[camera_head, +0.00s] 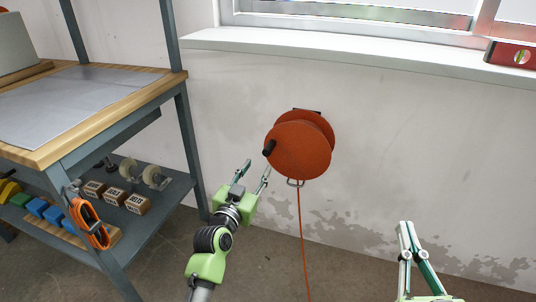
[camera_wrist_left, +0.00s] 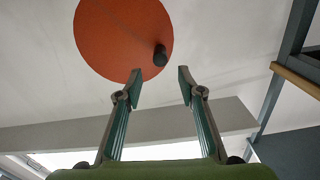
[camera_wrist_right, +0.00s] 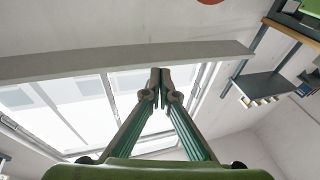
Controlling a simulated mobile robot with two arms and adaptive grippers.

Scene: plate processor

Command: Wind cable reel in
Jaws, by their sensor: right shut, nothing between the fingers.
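The orange cable reel (camera_head: 300,150) is mounted on the wall below the window, with a black crank handle (camera_head: 269,148) on the left of its front disc. An orange cable (camera_head: 302,235) hangs from it through a metal guide (camera_head: 295,183) to the floor. My left gripper (camera_head: 255,172) is open and empty, just below and left of the handle. In the left wrist view the reel (camera_wrist_left: 122,38) and handle (camera_wrist_left: 160,55) lie ahead of the open fingers (camera_wrist_left: 160,72), apart from them. My right gripper (camera_head: 404,230) is shut and empty, away to the right of the reel; its closed fingertips show in the right wrist view (camera_wrist_right: 160,72).
A workbench (camera_head: 105,112) with a lower shelf (camera_head: 150,215) stands at the left, holding blocks and tape rolls. An orange coiled cord (camera_head: 90,222) hangs on its leg. A window sill (camera_head: 350,57) runs above the reel, with a red level (camera_head: 512,54) at right. The wall right of the reel is clear.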

